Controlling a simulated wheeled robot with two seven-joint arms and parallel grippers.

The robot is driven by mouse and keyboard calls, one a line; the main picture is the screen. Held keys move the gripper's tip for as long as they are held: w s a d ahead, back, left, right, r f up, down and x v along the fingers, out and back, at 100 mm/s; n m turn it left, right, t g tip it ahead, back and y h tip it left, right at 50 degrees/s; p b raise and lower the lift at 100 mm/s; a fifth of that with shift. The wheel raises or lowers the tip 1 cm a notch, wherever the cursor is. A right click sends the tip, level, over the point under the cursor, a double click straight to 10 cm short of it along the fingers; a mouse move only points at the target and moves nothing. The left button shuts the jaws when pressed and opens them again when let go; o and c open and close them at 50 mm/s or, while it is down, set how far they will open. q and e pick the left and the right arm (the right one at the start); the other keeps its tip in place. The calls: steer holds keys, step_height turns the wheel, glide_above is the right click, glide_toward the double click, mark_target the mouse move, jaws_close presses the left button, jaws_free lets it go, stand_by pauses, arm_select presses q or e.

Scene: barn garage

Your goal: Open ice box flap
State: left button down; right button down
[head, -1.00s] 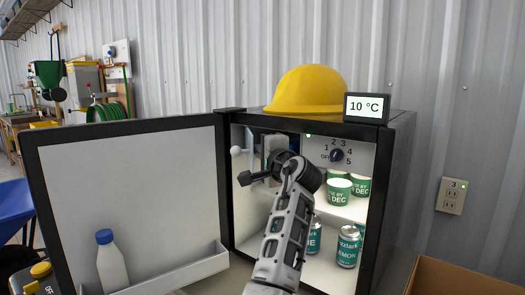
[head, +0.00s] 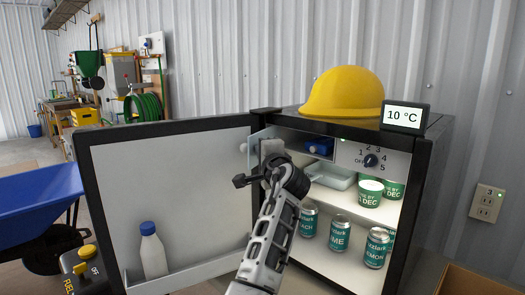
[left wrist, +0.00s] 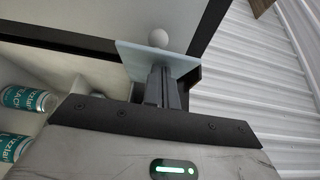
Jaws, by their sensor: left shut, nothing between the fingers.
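The ice box flap (head: 258,146) is a pale, translucent panel with a round white knob (head: 243,147). It stands swung out to the left at the top of the small fridge. The ice box opening (head: 315,143) shows, with a blue object inside. My left gripper (head: 271,149) is at the flap's inner side; its fingers are hidden in the head view. In the left wrist view, its shut, empty fingers (left wrist: 164,88) reach to the flap (left wrist: 135,58), with the knob (left wrist: 157,39) beyond. I cannot tell whether they touch. My right gripper is out of view.
The fridge door (head: 170,185) stands wide open at left, with a white bottle (head: 152,252) in its shelf. Green tubs (head: 370,192) and cans (head: 340,233) stand inside. A yellow helmet (head: 343,93) and a temperature display (head: 404,115) sit on top. A blue wheelbarrow (head: 38,188) is at far left.

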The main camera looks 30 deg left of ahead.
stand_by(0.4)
arm_select(q)
steer(key=s+a+b+v, duration=0.1)
steer(key=s+v, duration=0.1)
steer(key=v, duration=0.9)
steer(key=shift+s+a, duration=0.2)
